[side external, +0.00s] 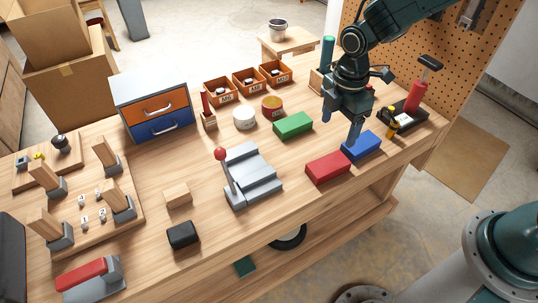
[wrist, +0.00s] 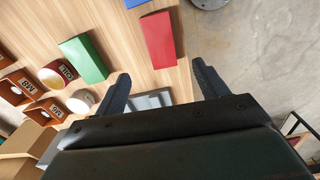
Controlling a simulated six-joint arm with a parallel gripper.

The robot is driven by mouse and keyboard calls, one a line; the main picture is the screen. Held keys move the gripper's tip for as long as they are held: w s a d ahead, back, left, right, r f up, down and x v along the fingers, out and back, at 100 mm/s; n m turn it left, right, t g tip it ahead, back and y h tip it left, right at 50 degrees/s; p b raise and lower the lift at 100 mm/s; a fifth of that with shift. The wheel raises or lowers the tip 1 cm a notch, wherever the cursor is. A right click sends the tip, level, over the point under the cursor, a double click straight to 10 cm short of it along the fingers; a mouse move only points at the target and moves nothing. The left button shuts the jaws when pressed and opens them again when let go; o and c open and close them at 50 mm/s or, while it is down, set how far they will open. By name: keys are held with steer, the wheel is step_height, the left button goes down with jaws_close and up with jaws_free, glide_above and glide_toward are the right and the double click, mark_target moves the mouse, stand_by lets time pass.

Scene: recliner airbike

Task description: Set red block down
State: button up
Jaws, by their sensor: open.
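The red block (side external: 328,168) lies flat on the wooden table near its front edge. It also shows in the wrist view (wrist: 158,42), beyond the gap between my fingertips. My gripper (side external: 354,143) points down beside the blue block's left end in the side view. In the wrist view, my gripper (wrist: 160,78) has its two fingers spread wide, with nothing between them. The blue block (side external: 361,147) lies just right of the red block, with its edge showing at the top of the wrist view (wrist: 136,3).
A green block (side external: 293,126) lies behind the red block. A grey stepped device with a red-knobbed lever (side external: 252,178) stands to the left. A red pump-like tool (side external: 413,100) stands at the right. Open table lies in front of the drawer unit (side external: 152,106).

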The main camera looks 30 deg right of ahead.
steer(key=s+d+r+m+t, duration=0.2)
steer(key=s+d+r+m, duration=0.2)
steer(key=s+r+m, duration=0.4)
steer(key=s+d+r+m+t, duration=0.3)
steer(key=s+d+r+m, duration=0.2)
steer(key=s+r+m, duration=0.3)
steer(key=s+r, duration=0.3)
steer(key=s, duration=0.1)
steer(key=shift+s+d+r+m, duration=0.15)
steer(key=shift+s+d+m, duration=0.15)
steer(key=shift+s, duration=0.05)
steer(key=shift+o, duration=0.5)
steer(key=shift+s+d+m+t, duration=0.1)
steer(key=shift+s+m+t, duration=0.2)
steer(key=shift+s+m, duration=0.15)
steer(key=w+a+f+n+g+y, duration=0.1)
steer(key=w+f+n, duration=0.2)
steer(key=w+n, duration=0.25)
steer(key=w+a+f+n+g+y, duration=0.1)
steer(key=w+f+n+g, duration=0.1)
steer(key=w+n, duration=0.35)
steer(key=w+a+f+n+g+y, duration=0.2)
steer(key=w+f+n, duration=0.4)
steer(key=w+f, duration=0.4)
step_height(320, 180, down, 4)
steer(key=shift+w+f+y, duration=0.1)
steer(key=shift+w+y, duration=0.05)
steer(key=shift+y, duration=0.15)
